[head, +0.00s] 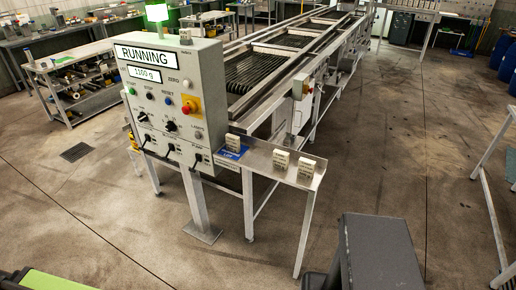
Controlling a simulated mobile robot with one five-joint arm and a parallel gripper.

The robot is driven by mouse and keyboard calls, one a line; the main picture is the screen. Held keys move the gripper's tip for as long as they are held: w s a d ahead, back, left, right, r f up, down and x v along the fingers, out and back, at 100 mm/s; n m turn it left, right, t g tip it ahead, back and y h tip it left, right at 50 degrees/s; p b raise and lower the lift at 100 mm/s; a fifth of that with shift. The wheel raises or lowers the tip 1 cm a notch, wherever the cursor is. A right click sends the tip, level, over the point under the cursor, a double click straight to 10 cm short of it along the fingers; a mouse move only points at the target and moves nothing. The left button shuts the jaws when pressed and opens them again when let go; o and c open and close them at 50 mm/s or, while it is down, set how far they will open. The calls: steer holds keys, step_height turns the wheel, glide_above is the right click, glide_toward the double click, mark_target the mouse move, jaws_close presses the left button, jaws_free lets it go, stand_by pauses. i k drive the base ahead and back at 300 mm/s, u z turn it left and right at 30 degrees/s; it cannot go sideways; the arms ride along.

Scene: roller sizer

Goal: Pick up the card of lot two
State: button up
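Three small pale blocks or cards with dark print stand on a narrow metal shelf (262,158) to the right of the control panel. One card (232,143) stands at the left, on or beside a blue label area (231,153). A second card (281,160) stands in the middle of the shelf. A third card (306,168) stands near its right end, close to the second. Their print is too small to read, so I cannot tell which is lot two.
The control panel (170,100) reads RUNNING and 1100 g, with a green lamp (157,13) lit on top. The roller sizer (250,70) runs back behind the shelf. A workbench (75,70) stands at left, a table (499,135) at right.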

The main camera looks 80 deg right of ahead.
mark_target(233, 142)
steer(key=u, duration=0.25)
steer(key=k, duration=0.35)
steer(key=z, duration=1.35)
steer(key=i, duration=1)
steer(key=z, duration=0.05)
